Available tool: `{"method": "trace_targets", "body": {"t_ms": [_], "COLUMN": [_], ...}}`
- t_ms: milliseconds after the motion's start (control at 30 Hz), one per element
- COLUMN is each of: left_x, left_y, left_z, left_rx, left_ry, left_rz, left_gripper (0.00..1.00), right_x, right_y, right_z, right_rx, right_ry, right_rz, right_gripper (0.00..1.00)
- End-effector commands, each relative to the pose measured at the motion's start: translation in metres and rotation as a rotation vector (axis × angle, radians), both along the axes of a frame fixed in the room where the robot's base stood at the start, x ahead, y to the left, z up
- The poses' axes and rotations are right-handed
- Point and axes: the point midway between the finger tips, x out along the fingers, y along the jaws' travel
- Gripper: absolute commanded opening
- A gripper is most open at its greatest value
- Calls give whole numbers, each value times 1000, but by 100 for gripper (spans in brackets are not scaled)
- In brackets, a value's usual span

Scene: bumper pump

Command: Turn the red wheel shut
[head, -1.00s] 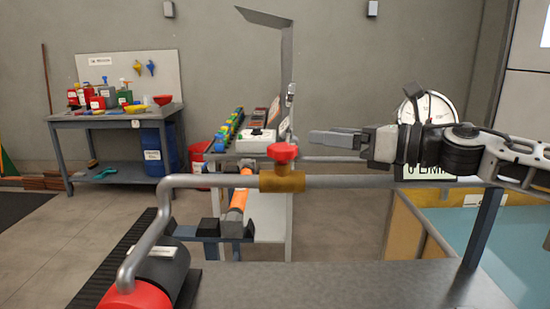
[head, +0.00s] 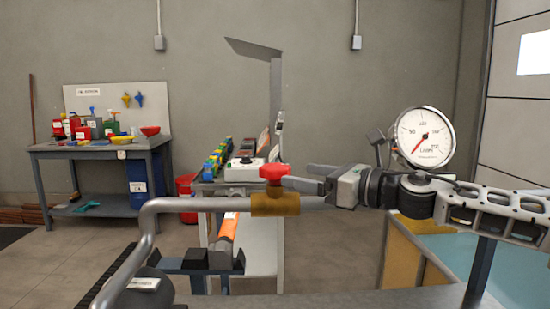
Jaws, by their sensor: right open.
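The red wheel (head: 274,172) sits on top of a brass valve body (head: 275,205) in a grey horizontal pipe (head: 190,205) in the head view. My right gripper (head: 297,176) reaches in from the right with its jaws open and empty. Its nearer fingertip is at the wheel's right edge; I cannot tell whether it touches. The other finger lies a little higher and further right. A round white gauge (head: 424,137) with a red needle stands behind my right arm. My left gripper is not in view.
A bench (head: 100,150) with bottles and bowls stands at the back left, with a blue barrel (head: 146,186) beneath. Behind the valve is a narrow table (head: 262,240) with coloured parts. A dark cylinder (head: 140,287) is below the pipe's left bend. The space above the wheel is clear.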

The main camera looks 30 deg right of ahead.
Motion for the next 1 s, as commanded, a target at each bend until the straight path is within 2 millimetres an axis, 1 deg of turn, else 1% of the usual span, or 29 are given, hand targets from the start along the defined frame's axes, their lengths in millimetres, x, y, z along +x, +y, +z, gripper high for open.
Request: {"method": "trace_targets", "body": {"t_ms": [33,100,167,333,500,800,833,867,900,967,1000], "left_x": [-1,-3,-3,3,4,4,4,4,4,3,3], "left_y": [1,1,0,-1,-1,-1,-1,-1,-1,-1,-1], "left_z": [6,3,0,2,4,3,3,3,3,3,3], "left_rx": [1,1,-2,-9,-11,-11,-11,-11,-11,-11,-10], "left_ry": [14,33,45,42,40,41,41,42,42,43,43], "left_rz": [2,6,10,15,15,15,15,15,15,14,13], "left_gripper": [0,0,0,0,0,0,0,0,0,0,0], "right_x": [11,25,36,59,70,71,71,71,71,71,71], "right_y": [6,12,16,25,30,30,30,30,30,30,30], "right_z": [6,5,4,2,1,0,0,0,0,0,0], "right_rx": [3,1,3,2,0,0,0,0,0,0,0], "right_ry": [0,0,-1,-1,-1,0,0,0,0,0,0], "right_rz": [4,4,2,0,0,-1,-1,-1,-1,-1,-1], "right_gripper": [80,80,80,80,80,80,74,66,55,38,35]}}
